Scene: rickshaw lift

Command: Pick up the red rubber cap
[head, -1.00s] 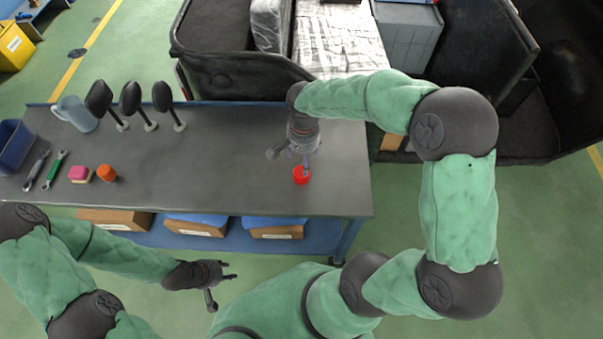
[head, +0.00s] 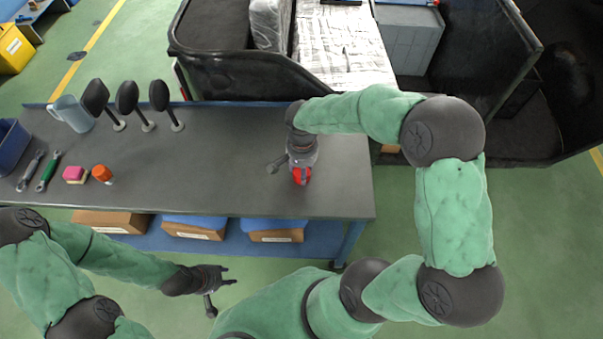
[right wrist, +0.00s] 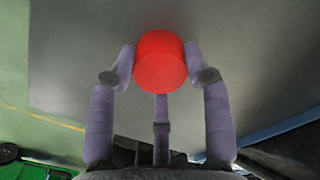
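The red rubber cap (head: 301,175) is near the front edge of the grey bench, toward its right end. In the right wrist view the cap (right wrist: 160,62) is a short red cylinder between my right gripper's fingertips. My right gripper (head: 301,170) points down over it. Its purple-grey fingers (right wrist: 160,75) meet the cap on both sides and at its near side, and they look closed on it. I cannot tell whether the cap still touches the bench. My left gripper (head: 222,278) is empty and open in front of the bench, below its top.
The grey bench top (head: 220,160) is clear left of the cap. Farther left are an orange cap (head: 102,174), a pink-and-yellow sponge (head: 75,174), wrenches (head: 48,172), black mirrors (head: 127,98), a jug (head: 72,113) and a blue bin (head: 12,145). A black vehicle body (head: 235,75) stands behind.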

